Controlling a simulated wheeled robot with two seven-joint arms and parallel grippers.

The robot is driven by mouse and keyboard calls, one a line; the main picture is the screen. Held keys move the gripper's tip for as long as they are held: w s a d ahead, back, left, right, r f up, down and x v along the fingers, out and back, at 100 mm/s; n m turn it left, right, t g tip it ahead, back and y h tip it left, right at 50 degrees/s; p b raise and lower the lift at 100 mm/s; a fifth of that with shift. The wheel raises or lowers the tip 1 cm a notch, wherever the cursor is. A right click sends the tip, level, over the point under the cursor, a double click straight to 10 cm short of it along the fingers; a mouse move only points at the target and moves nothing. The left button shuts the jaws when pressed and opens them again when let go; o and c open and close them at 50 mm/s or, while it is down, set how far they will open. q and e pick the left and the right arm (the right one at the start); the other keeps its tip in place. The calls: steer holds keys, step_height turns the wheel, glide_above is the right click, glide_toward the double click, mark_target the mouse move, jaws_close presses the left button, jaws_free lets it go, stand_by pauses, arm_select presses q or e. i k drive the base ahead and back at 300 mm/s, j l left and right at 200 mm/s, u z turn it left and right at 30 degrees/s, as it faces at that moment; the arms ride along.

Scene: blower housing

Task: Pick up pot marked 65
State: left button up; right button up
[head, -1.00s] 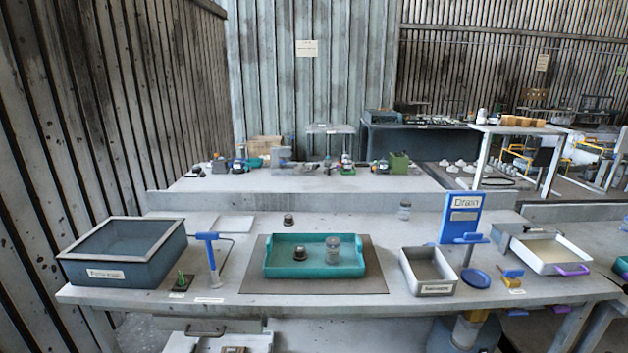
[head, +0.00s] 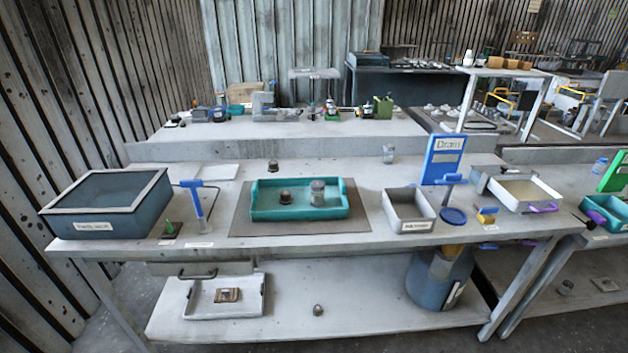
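Several small pots are in the head view, and no number can be read on any of them. In the teal tray (head: 262,214) stand a short dark pot (head: 286,197) and, right of it, a taller grey jar (head: 317,192). Another small dark pot (head: 273,165) stands behind the tray on the bench. One more small pot (head: 317,310) is on the lower shelf. A pale jar (head: 389,153) stands at the back right. Which one is marked 65 cannot be told. Neither of my grippers is in view.
On the bench (head: 300,245) are a grey-blue bin (head: 105,207) at left, a blue tap-like stand (head: 197,200), a metal tray (head: 408,210), a blue Drain sign (head: 444,160) and a white tray (head: 525,190). Below are a white tray (head: 210,298) and a blue bucket (head: 440,285).

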mark_target(317, 187)
steer(key=i+j+z, duration=0.15)
steer(key=i+z, duration=0.25)
steer(key=i+j+z, duration=0.75)
steer(key=k+l, duration=0.05)
steer(key=l, duration=0.05)
